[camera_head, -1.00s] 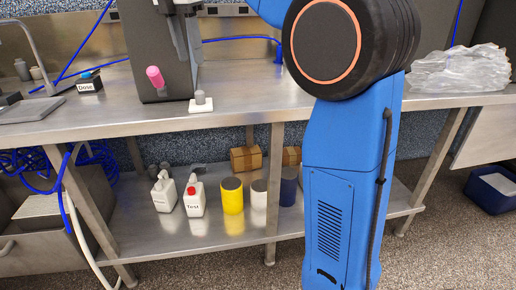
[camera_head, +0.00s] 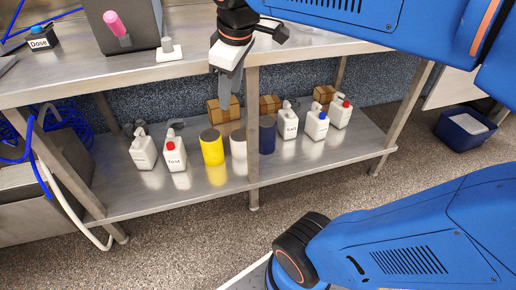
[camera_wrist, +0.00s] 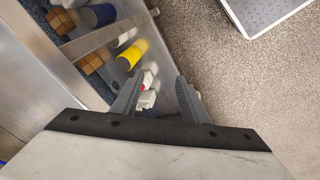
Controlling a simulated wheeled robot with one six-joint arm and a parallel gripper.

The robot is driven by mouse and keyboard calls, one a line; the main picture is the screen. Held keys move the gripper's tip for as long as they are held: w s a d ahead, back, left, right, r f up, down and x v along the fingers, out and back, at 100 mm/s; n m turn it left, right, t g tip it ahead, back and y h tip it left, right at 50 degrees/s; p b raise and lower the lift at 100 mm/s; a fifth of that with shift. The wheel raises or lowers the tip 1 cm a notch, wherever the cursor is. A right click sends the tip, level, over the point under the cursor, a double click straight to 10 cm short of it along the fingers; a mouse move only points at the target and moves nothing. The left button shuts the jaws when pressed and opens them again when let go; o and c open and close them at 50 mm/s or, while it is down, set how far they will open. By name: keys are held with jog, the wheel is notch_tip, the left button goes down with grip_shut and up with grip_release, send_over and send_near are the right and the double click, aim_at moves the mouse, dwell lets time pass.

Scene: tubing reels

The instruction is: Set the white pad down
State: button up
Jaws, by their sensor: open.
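A small white pad (camera_head: 168,54) with a grey upright piece on it rests flat on the steel bench top, near the front edge, in the head view. It stands right of the dark machine with the pink knob. My gripper (camera_head: 228,82) hangs to the right of the pad, apart from it, pointing down past the bench's front edge. In the wrist view my gripper (camera_wrist: 160,98) has its two fingers apart, with nothing held between them. The pad is not seen in the wrist view.
The steel bench (camera_head: 90,78) has a lower shelf (camera_head: 150,200) with several bottles, a yellow cylinder (camera_head: 212,148), a white one, a dark blue one and cardboard boxes. A dark machine (camera_head: 125,35) stands on the bench. A blue bin (camera_head: 464,130) is on the open floor at right.

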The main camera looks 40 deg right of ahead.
jog(key=s+d+f+m+t, duration=0.1)
jog(key=s+f+m, duration=0.6)
jog(key=f, duration=0.6)
jog(key=s, duration=0.2)
jog(key=shift+s+f, duration=0.35)
jog(key=shift+s, duration=0.05)
jog(key=shift+d, duration=0.1)
